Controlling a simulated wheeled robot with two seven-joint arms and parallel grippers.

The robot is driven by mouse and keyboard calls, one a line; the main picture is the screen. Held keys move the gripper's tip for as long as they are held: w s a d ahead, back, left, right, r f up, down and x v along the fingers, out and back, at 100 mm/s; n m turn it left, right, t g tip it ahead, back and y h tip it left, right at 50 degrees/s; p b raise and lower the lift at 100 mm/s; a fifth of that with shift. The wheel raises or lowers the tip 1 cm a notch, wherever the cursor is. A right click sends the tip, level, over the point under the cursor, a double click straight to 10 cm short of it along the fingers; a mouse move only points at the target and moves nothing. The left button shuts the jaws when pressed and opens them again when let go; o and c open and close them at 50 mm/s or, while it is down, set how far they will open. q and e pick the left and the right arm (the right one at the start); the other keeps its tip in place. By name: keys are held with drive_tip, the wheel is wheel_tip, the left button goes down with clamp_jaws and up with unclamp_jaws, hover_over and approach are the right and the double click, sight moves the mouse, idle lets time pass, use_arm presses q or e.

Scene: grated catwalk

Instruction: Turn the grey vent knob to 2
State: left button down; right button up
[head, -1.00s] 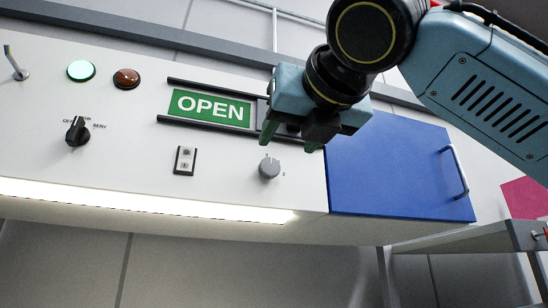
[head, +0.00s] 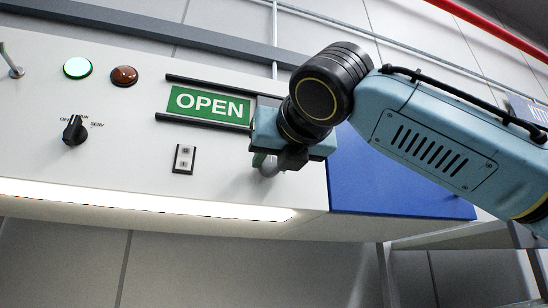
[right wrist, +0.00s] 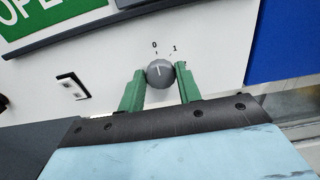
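The grey vent knob (right wrist: 160,74) is round, on the white panel. In the right wrist view its pale pointer line points up, roughly toward the 0 mark (right wrist: 155,45). The 1 mark (right wrist: 175,48) is to the right of it; I see no 2. My right gripper (right wrist: 160,71) has its green fingers on either side of the knob, open around it; I cannot tell whether they touch it. In the head view my right gripper (head: 264,160) partly covers the knob (head: 270,169). My left gripper is not in view.
A green OPEN sign (head: 208,105) sits in dark rails to the upper left of the knob. A small rocker switch (head: 184,159), a black selector knob (head: 75,130) and two round lamps are further left. A blue door (head: 395,186) is right of the knob.

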drive_tip(key=c, duration=0.5)
drive_tip(key=shift+o, duration=0.2)
drive_tip(key=m+p, duration=0.2)
drive_tip(key=m, duration=0.1)
drive_tip(key=shift+r, duration=0.1)
drive_tip(key=m+p, duration=0.1)
drive_tip(key=m, duration=0.3)
drive_tip(key=shift+m+p, duration=0.3)
drive_tip(key=shift+m, duration=0.1)
drive_tip(key=m, duration=0.4)
drive_tip(key=shift+d+m, duration=0.15)
drive_tip(key=shift+m, duration=0.15)
drive_tip(key=m, duration=0.5)
drive_tip(key=shift+f, duration=0.2)
drive_tip(key=shift+m, duration=0.4)
